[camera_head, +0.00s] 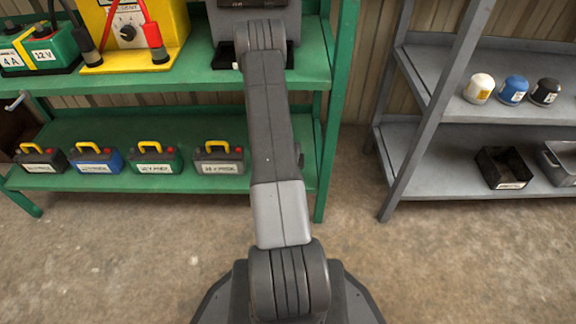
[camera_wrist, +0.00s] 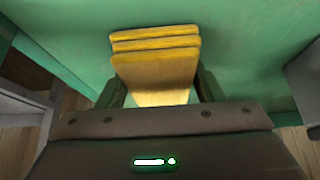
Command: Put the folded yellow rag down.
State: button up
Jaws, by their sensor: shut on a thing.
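The folded yellow rag (camera_wrist: 155,62) shows in the wrist view as a stack of several flat layers. My gripper (camera_wrist: 160,88) is shut on it, with one dark finger at each side. Behind the rag is a plain green surface (camera_wrist: 245,50). I cannot tell whether the rag touches it or hangs above it. In the head view my arm reaches up toward the green shelf unit (camera_head: 185,75), and neither the gripper nor the rag can be seen there.
The upper green shelf holds a yellow charger (camera_head: 128,32), a green battery box (camera_head: 38,48) and a grey machine (camera_head: 225,28) partly behind my arm. Several battery packs (camera_head: 153,158) line the lower shelf. A grey shelf (camera_head: 440,160) stands at right. Concrete floor between is clear.

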jog(key=shift+f, duration=0.1)
jog(key=o, duration=1.3)
jog(key=shift+c, duration=0.2)
jog(key=shift+f, duration=0.1)
jog(key=shift+r+p, duration=0.55)
jog(key=shift+p, duration=0.25)
jog(key=p+v, duration=0.4)
jog(key=v, duration=0.9)
jog(key=shift+s+r, duration=0.2)
jog(key=shift+r, duration=0.05)
jog(key=shift+a, duration=0.1)
jog(key=b+x, duration=0.5)
jog(key=x, duration=0.9)
jog(key=shift+s+f, duration=0.1)
jog(key=shift+f, duration=0.1)
